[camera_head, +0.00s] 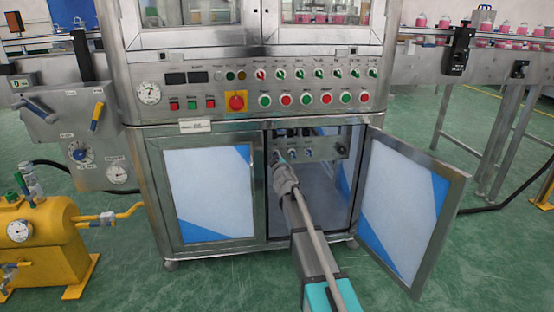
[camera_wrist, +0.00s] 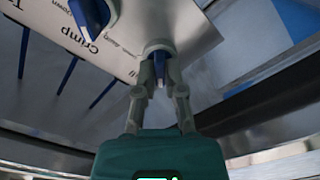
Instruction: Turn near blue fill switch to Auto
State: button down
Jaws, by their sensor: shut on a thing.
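A small blue switch (camera_wrist: 160,62) on a pale round base sits on a labelled panel in the wrist view. My gripper (camera_wrist: 160,78) has its two grey fingers on either side of this switch and is shut on it. The switch's pointer runs roughly up and down in the wrist view; its setting label is not readable. In the head view my gripper (camera_head: 281,163) reaches into the open lower cabinet at the left end of a control panel (camera_head: 325,143). There the arm hides the held switch.
A second, larger blue switch (camera_wrist: 90,15) sits up left near the word "Crimp". The cabinet's right door (camera_head: 412,215) stands open to the right of my arm; the left door (camera_head: 208,192) is shut. Buttons and a red emergency stop (camera_head: 236,102) are above.

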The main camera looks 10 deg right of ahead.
jog(key=c, duration=0.7)
grip_release()
jog(key=shift+c, duration=0.2)
jog(key=shift+s, duration=0.1)
jog(key=s, duration=1.1)
jog(key=shift+s, duration=0.4)
